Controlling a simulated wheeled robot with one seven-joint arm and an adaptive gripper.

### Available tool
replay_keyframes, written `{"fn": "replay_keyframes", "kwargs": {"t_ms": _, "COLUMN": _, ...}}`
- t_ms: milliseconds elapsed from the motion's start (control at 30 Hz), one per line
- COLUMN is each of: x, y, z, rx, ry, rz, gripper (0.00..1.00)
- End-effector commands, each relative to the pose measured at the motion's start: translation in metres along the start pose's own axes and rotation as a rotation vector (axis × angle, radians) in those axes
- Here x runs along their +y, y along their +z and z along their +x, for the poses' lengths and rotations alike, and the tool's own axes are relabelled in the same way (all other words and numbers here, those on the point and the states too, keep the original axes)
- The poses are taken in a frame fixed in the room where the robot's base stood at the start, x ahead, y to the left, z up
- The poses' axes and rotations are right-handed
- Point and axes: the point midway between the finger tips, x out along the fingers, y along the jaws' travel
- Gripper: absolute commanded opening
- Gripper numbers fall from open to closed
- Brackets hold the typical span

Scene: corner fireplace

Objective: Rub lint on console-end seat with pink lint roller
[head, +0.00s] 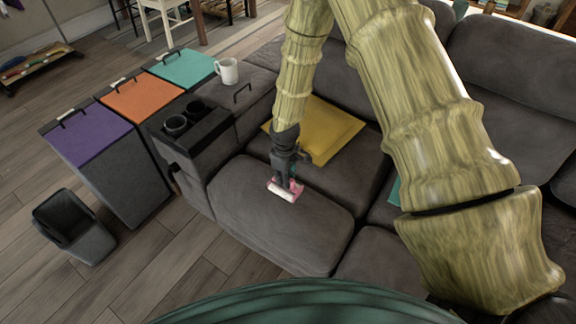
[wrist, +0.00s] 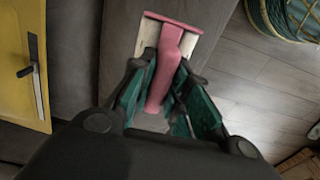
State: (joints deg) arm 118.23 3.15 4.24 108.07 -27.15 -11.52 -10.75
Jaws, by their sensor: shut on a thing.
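The pink lint roller (head: 284,192) is in my gripper (head: 289,174), over the middle of the grey console-end seat (head: 270,226). Its white sleeve faces the front of the seat; whether it touches the fabric I cannot tell. In the wrist view the pink handle (wrist: 164,75) lies between the dark green fingers of my gripper (wrist: 168,80), which are shut on it. The pink head with pale roller edges shows beyond the fingertips, over grey fabric (wrist: 120,40). I cannot make out any lint on the seat.
A console with dark cup holders (head: 186,122) and a white mug (head: 227,71) stands left of the seat. A flat yellow piece (head: 325,128) lies behind it. Purple (head: 90,132), orange (head: 140,97) and teal (head: 183,66) lidded bins and an open bin (head: 75,228) stand farther left.

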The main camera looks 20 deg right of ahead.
Motion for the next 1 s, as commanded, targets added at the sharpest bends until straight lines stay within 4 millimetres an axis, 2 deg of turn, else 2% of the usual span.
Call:
{"fn": "replay_keyframes", "kwargs": {"t_ms": 100, "x": 0.0, "y": 0.0, "z": -0.015, "rx": 0.001, "ry": 0.0, "rz": 0.0, "gripper": 0.0}}
{"fn": "replay_keyframes", "kwargs": {"t_ms": 300, "x": 0.0, "y": 0.0, "z": -0.028, "rx": 0.001, "ry": 0.0, "rz": 0.001, "gripper": 0.0}}
{"fn": "replay_keyframes", "kwargs": {"t_ms": 867, "x": 0.0, "y": 0.0, "z": -0.029, "rx": 0.0, "ry": 0.0, "rz": 0.001, "gripper": 0.0}}
{"fn": "replay_keyframes", "kwargs": {"t_ms": 1000, "x": -0.007, "y": 0.002, "z": -0.037, "rx": 0.0, "ry": -0.002, "rz": 0.053, "gripper": 0.0}}
